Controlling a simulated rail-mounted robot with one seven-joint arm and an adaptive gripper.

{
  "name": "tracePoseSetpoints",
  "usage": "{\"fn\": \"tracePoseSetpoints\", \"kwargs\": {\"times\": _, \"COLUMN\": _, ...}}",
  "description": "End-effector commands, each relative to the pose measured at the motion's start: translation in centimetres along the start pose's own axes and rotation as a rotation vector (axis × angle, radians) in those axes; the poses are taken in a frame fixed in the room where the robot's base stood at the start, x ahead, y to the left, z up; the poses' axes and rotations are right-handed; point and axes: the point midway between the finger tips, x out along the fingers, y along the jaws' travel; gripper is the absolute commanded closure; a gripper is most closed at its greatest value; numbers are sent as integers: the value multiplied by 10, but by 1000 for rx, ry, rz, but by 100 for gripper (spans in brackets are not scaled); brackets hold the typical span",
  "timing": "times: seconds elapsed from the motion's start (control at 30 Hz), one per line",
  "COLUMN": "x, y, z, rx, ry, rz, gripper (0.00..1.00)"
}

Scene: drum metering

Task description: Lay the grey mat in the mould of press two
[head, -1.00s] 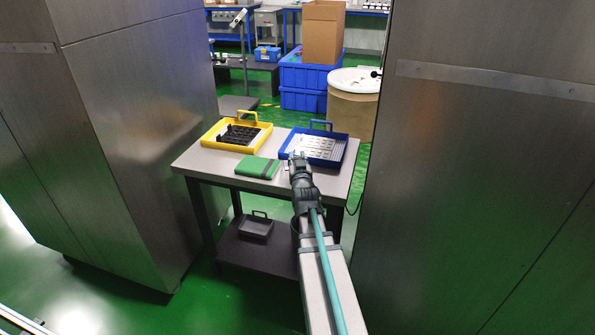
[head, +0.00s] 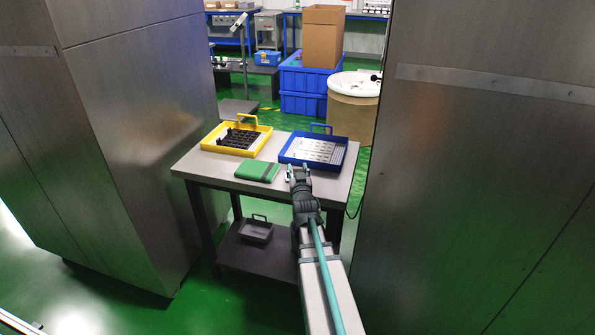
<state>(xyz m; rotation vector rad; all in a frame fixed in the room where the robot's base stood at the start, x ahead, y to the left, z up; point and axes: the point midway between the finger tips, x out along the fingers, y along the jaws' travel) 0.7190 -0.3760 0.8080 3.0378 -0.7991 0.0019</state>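My gripper (head: 298,171) reaches over the table at the near edge of the blue tray (head: 283,161). Its two fingertips show apart, and nothing is seen between them. The blue tray holds a pale panel with several light pieces (head: 318,149); they are too small to make out well. I cannot pick out a grey mat for certain. No mould or press can be told for certain in this view.
The table (head: 213,170) also carries a yellow tray (head: 263,143) with black parts and a green folded item (head: 257,171). A small grey tray (head: 256,230) is on the lower shelf. Tall steel cabinets stand left (head: 120,160) and right (head: 480,200), close to the table.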

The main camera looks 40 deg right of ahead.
Motion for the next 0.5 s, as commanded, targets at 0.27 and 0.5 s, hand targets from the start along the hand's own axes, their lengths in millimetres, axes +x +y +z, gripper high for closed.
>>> {"fn": "tracePoseSetpoints", "kwargs": {"times": 0.27, "x": 0, "y": 0, "z": 0, "rx": 0, "ry": 0, "rz": 0, "gripper": 46}}
{"fn": "tracePoseSetpoints", "kwargs": {"times": 0.5, "x": -8, "y": 0, "z": -3, "rx": 0, "ry": 0, "rz": 0, "gripper": 46}}
